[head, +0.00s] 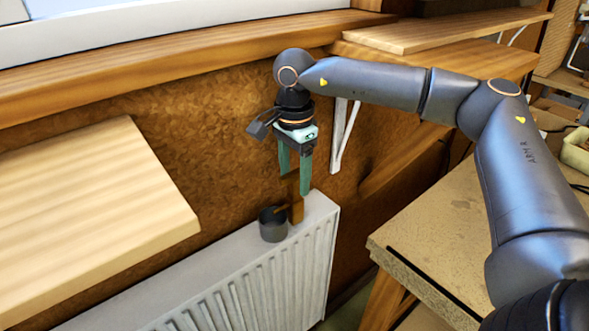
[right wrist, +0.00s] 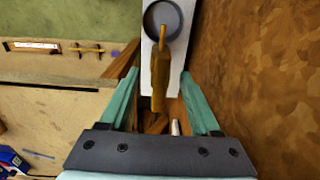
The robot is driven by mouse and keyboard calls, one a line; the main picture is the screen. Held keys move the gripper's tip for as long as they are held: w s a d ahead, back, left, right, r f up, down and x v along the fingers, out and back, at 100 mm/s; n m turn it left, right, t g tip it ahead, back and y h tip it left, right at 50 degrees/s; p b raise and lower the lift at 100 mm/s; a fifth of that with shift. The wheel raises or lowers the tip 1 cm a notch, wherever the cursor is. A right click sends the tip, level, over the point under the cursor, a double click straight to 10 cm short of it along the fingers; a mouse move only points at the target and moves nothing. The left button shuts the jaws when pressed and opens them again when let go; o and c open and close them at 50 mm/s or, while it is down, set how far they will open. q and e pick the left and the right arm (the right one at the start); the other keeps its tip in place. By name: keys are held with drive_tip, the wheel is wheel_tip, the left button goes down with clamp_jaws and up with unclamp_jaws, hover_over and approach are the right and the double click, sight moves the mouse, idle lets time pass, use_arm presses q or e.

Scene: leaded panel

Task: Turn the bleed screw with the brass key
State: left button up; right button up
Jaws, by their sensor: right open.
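The brass key (head: 297,208) is upright or tilted beside a dark cup (head: 272,224) at the end of the white radiator (head: 318,212). In the right wrist view the key (right wrist: 160,78) reaches with its thin end over the cup (right wrist: 160,20); I cannot tell whether it rests in it. My right gripper (head: 294,184) points down above the key. Its green fingers (right wrist: 160,95) are open, and the key's wide part shows between them, not gripped. A small pale cylinder (right wrist: 175,127) shows near the fingers; I cannot tell whether it is the bleed screw. My left gripper is out of view.
A light wooden board (head: 90,205) juts out at the left. A wooden sill (head: 180,62) and shelf (head: 440,32) run above. A speckled worktop (head: 430,235) stands to the right. The brown wall (head: 190,130) is close behind the radiator.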

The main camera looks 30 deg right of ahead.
clamp_jaws()
idle(0.4)
idle(0.5)
